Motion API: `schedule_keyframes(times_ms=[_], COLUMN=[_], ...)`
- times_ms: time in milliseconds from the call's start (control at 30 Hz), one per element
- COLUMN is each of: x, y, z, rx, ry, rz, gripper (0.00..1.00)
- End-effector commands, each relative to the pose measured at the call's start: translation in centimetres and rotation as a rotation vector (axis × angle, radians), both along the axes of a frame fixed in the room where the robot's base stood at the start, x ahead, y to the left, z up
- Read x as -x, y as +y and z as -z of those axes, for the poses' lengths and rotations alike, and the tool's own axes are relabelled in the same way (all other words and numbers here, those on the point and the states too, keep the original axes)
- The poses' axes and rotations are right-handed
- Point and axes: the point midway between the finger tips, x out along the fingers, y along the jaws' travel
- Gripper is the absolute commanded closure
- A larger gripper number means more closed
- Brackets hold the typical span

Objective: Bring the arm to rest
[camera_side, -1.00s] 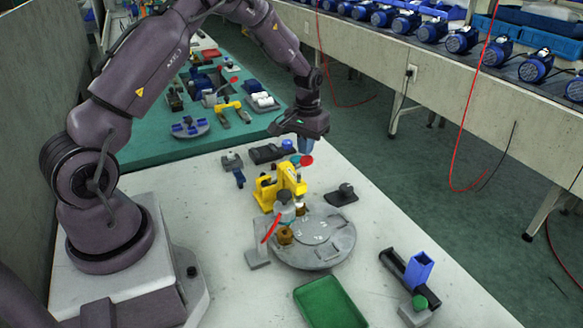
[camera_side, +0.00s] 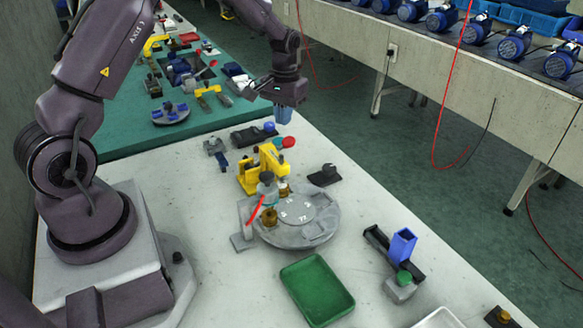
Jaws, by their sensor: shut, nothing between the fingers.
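My gripper (camera_side: 284,116) hangs from my raised arm at the top middle, with its blue fingers pointing down. It is shut and empty, above the far right part of the white bench (camera_side: 400,220). It appears clear of the yellow press-like fixture (camera_side: 262,170), which stands nearer the camera. A grey round turntable (camera_side: 318,228) with brass-coloured pieces is in front of that fixture.
A green tray (camera_side: 317,288) lies at the front. A blue upright holder (camera_side: 402,247) stands to its right. A dark block (camera_side: 325,174) sits near the right edge. A conveyor with blue motors (camera_side: 514,43) runs behind, across an open floor gap.

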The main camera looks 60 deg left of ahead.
Motion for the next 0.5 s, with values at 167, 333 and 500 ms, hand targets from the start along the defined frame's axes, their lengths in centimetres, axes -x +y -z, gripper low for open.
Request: schedule_keyframes(times_ms=[167, 333, 500], x=[3.5, 7.0, 11.1], y=[-2.8, -6.5, -10.2], z=[-3.6, -8.7, -13.1], rx=[0.007, -0.008, -0.035], ry=[0.008, -0.043, -0.126], rz=[0.06, 0.146, 0.24], gripper=[1.0, 1.0, 1.0])
